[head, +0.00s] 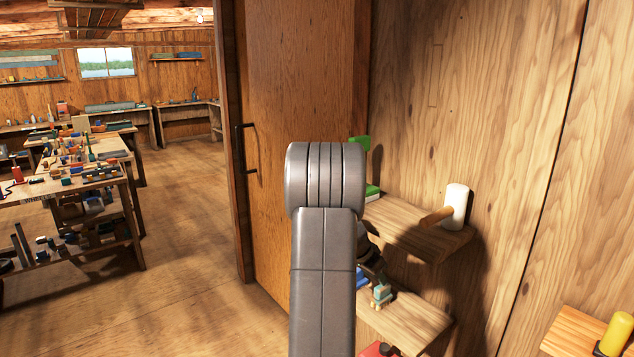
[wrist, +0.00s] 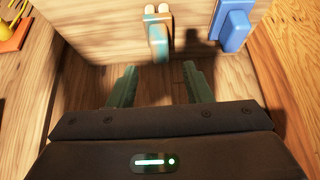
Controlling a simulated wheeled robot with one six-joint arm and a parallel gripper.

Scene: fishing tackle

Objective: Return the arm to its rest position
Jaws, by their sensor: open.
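My gripper shows in the wrist view (wrist: 161,86), with its two green fingers apart and nothing between them. The floor or a wooden surface shows through the gap. A teal and tan object (wrist: 158,38) lies on a wooden shelf just beyond the fingertips, apart from them. In the head view my grey arm rises in the middle and hides most of the gripper; only a dark part shows at its right, beside the shelves.
A lower shelf (head: 415,318) holds the teal object (head: 381,297) and a blue object (wrist: 233,30). A wooden door (head: 300,90) stands behind my arm. Open floor (head: 190,230) lies left, before cluttered benches.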

